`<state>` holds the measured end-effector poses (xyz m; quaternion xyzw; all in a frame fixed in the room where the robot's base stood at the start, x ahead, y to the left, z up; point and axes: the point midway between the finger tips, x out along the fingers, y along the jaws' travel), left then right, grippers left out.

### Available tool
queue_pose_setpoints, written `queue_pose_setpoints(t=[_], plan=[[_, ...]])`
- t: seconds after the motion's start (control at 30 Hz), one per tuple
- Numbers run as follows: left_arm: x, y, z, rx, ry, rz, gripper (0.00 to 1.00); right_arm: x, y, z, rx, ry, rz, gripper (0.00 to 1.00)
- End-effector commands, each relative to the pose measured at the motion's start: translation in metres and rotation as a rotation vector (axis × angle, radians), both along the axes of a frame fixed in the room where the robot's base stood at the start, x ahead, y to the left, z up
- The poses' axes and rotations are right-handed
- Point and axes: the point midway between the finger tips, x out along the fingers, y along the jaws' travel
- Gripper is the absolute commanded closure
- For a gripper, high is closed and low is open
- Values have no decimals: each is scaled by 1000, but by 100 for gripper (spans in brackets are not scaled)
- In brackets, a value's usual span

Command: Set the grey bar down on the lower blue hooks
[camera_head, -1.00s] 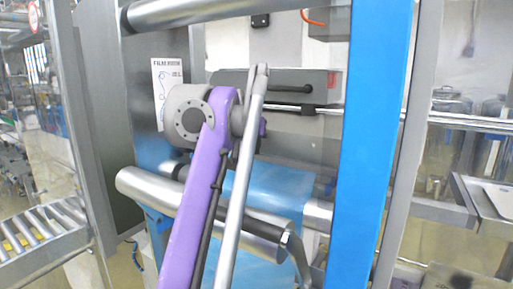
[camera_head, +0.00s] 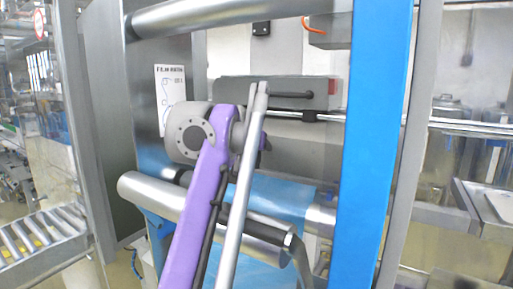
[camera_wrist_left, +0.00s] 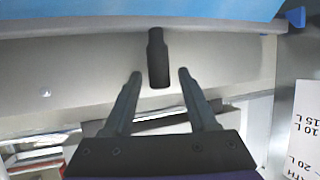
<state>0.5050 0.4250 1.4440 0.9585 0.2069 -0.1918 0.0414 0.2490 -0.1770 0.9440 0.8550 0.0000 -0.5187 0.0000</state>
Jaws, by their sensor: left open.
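The grey bar (camera_head: 150,195) is a thick, shiny cylinder lying across the lower part of the machine, partly behind my purple arm. A blue bracket (camera_head: 157,224), seemingly a lower hook, shows under its left end; contact is unclear. In the left wrist view a grey surface that looks like the bar (camera_wrist_left: 95,75) fills the upper part. A dark stub handle (camera_wrist_left: 158,60) points from it toward my left gripper (camera_wrist_left: 158,78). The gripper is open, its fingertips on either side of the handle's end, not closed on it. The head view hides this gripper. My right gripper is not visible.
A blue upright (camera_head: 372,150) stands right of the bar. Blue film (camera_head: 270,195) hangs behind it, and another roller (camera_head: 230,14) crosses above. A roller conveyor (camera_head: 40,232) is at far left. A slim pale rod (camera_head: 240,190) runs along my arm; its owner is unclear.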

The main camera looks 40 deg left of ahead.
Motion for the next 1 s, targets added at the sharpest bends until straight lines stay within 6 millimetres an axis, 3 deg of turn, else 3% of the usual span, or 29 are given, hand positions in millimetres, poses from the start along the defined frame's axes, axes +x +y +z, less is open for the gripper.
queue_pose_setpoints(t=[0.6,1.0], plan=[[-92,-41,44,0,-1,1,42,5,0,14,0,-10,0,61],[-101,-46,47,0,0,0,42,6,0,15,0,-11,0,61]])
